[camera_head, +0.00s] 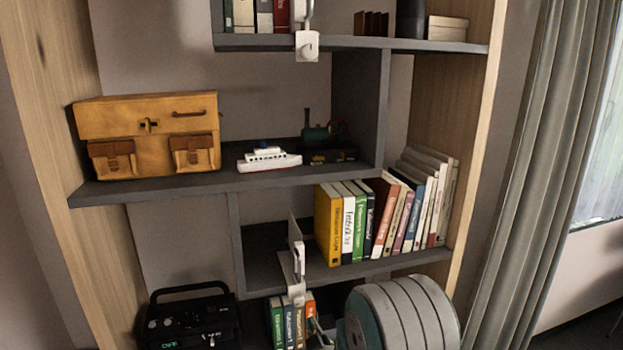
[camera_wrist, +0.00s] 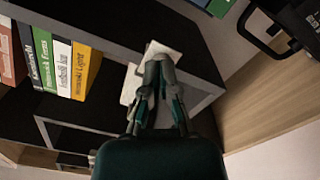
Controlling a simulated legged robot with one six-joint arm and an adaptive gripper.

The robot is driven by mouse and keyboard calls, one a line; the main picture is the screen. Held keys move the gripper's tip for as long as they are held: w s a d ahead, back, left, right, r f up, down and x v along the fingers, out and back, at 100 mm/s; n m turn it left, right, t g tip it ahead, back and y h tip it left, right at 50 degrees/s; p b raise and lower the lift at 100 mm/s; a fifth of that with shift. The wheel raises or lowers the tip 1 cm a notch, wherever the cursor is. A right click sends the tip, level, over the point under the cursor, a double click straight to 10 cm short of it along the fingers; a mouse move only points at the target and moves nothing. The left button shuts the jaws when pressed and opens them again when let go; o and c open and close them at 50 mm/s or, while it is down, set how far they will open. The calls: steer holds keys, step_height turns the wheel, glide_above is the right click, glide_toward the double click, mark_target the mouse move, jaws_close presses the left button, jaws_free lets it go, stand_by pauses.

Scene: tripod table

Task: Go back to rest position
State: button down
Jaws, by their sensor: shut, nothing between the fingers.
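My gripper (camera_wrist: 159,62) shows in the wrist view, with its dark green fingers together and empty. Its tips are in front of a white bracket (camera_wrist: 164,48) at the edge of a dark shelf. I cannot tell if they touch it. In the head view the same kind of white bracket (camera_head: 298,262) stands at the front of the middle shelf, left of the books. The gripper's fingers are hard to make out there.
A dark bookcase (camera_head: 190,188) fills the view. It holds an orange case (camera_head: 148,128), a toy ship (camera_head: 268,159), a toy locomotive (camera_head: 318,136) and a row of books (camera_head: 349,222). A black radio (camera_head: 190,322) stands lower left. A grey curtain (camera_head: 530,150) hangs at the right.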

steer(key=shift+v, duration=0.9)
steer(key=shift+r, duration=0.15)
steer(key=s+d+r+m+g+h, duration=0.5)
steer(key=s+d+r, duration=0.35)
steer(key=r, duration=0.45)
steer(key=s+d+r+m+g, duration=0.1)
steer(key=s+d+m+g, duration=0.1)
steer(key=s, duration=0.9)
steer(key=s+d+r+m+g, duration=0.2)
steer(key=s+d+g, duration=0.2)
steer(key=s, duration=0.8)
steer(key=shift+d+r+g, duration=0.15)
steer(key=shift+g, duration=0.25)
